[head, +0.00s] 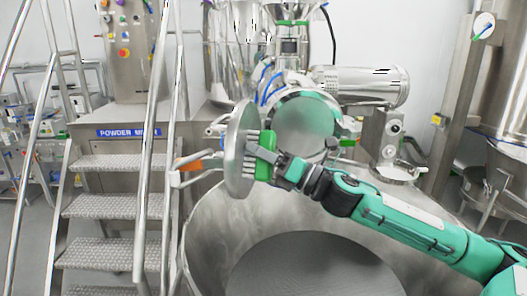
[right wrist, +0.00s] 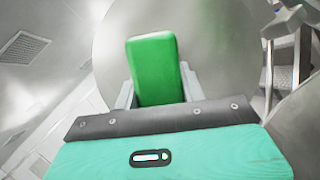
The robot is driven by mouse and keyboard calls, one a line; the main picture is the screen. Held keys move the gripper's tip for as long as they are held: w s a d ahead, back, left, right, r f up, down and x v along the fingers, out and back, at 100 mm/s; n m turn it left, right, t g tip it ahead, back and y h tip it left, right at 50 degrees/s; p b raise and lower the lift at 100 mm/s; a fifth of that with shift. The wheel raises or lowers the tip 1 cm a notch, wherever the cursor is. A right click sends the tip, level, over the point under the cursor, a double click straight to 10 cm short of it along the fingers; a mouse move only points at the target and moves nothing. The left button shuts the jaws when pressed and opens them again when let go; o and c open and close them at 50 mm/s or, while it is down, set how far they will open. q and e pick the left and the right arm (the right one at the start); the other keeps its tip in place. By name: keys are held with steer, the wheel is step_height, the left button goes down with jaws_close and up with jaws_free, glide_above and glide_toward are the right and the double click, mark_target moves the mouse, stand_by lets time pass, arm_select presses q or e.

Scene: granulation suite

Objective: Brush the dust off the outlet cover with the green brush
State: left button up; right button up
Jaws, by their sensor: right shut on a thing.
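The outlet cover (head: 238,150) is a round steel disc, swung open on its hinge and seen nearly edge-on left of the round outlet opening (head: 303,122). My right gripper (head: 268,155) is shut on the green brush (head: 266,142). The white bristles point left toward the cover face and appear to be at or very close to it; exact contact is hard to tell. In the right wrist view the green brush (right wrist: 154,70) stands between the fingers, with the cover (right wrist: 215,50) behind it. No dust can be made out on the cover. My left gripper is not in view.
A large open steel bowl (head: 205,225) stands below the outlet. Metal steps (head: 110,205) with handrails (head: 152,130) are at the left, near the cover. A steel motor cylinder (head: 365,85) sits behind at the right. An orange-gripped handle (head: 188,165) projects left of the cover.

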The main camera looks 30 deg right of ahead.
mark_target(258, 160)
steer(key=shift+s+a, duration=1.6)
steer(key=shift+a, duration=0.1)
steer(key=shift+r+p, duration=0.3)
steer(key=shift+r, duration=0.3)
steer(key=shift+w+d, duration=0.6)
steer(key=shift+d, duration=0.05)
steer(key=shift+w+d+b, duration=0.3)
steer(key=shift+w+d, duration=1.8)
steer(key=shift+d, duration=0.15)
steer(key=shift+w+d+p, duration=0.3)
steer(key=shift+w+d, duration=1.1)
steer(key=shift+d, duration=0.05)
